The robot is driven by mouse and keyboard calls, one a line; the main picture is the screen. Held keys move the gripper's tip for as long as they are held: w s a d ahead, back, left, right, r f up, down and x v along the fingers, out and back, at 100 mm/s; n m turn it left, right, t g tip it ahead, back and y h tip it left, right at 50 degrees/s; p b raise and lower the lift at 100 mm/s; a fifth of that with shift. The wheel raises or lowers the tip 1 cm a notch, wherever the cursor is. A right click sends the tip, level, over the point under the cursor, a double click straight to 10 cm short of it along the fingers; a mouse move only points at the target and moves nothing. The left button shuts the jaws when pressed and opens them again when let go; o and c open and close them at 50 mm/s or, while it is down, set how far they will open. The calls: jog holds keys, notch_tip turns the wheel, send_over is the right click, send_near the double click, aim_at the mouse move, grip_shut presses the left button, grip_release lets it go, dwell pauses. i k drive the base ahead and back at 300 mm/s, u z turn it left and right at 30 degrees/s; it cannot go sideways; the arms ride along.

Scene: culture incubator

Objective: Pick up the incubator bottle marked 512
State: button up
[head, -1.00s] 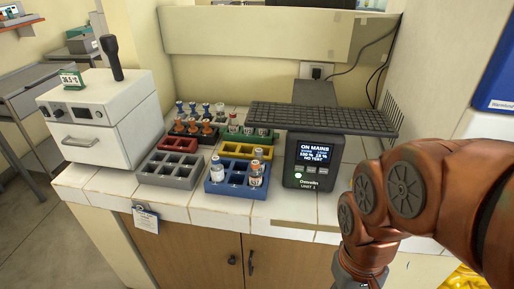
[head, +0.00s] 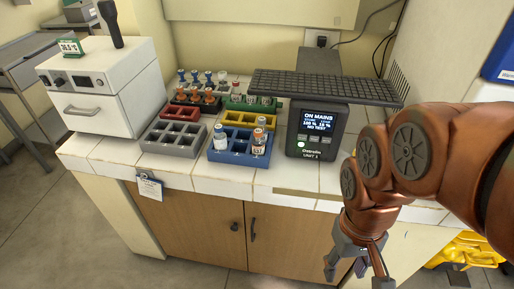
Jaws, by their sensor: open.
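Small capped bottles stand in coloured racks on the white tiled counter. A blue rack (head: 237,158) at the front holds a few: a white-capped bottle (head: 220,138) at its left, and a labelled bottle (head: 258,145) at its right front with an orange-capped one (head: 262,123) close behind. The label digits are too small to read surely, so I cannot tell which bottle is 512. My gripper (head: 356,270) is open and empty, pointing down in front of the cabinet at the lower right, below the counter top and well apart from the racks.
The white incubator box (head: 106,95) stands at the counter's left. Grey (head: 172,146), red (head: 176,131) and yellow (head: 248,120) racks sit near the blue one, with filled racks behind. A black power unit (head: 317,133) and dark mesh shelf (head: 325,87) stand right of them.

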aim_at(220, 137)
jog(key=u, duration=0.5)
jog(key=k, duration=1.2)
jog(key=u, duration=1.1)
jog(key=i, duration=1.35)
jog(key=z, duration=0.75)
